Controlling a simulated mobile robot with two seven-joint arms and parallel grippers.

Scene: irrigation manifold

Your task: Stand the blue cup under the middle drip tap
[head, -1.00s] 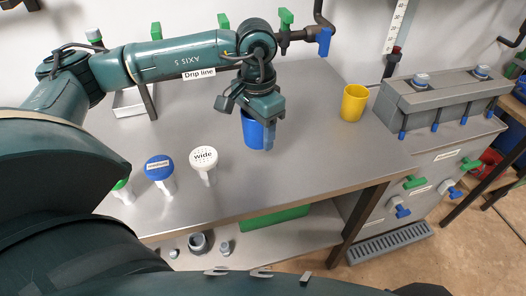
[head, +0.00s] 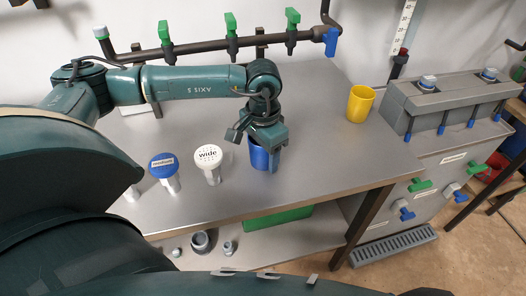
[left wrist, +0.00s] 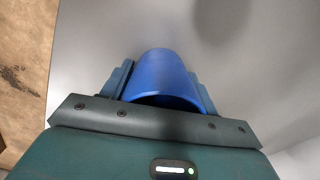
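The blue cup (head: 260,158) is over the middle of the steel table, right of the white wide fitting. My left gripper (head: 266,146) is shut on the blue cup, partly covering it from above. In the left wrist view the blue cup (left wrist: 162,78) sits between the two fingers, which touch its sides. I cannot tell whether its base touches the table. The drip line (head: 200,50) runs along the back wall with three green-handled taps. The middle drip tap (head: 232,30) is behind my arm, well away from the cup. My right gripper is not in view.
A yellow cup (head: 360,103) stands at the table's right back. The medium fitting (head: 164,170) and wide fitting (head: 208,160) stand left of the blue cup. A grey manifold box (head: 455,100) with blue nozzles is at the right. The table (head: 310,120) is clear between the cups.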

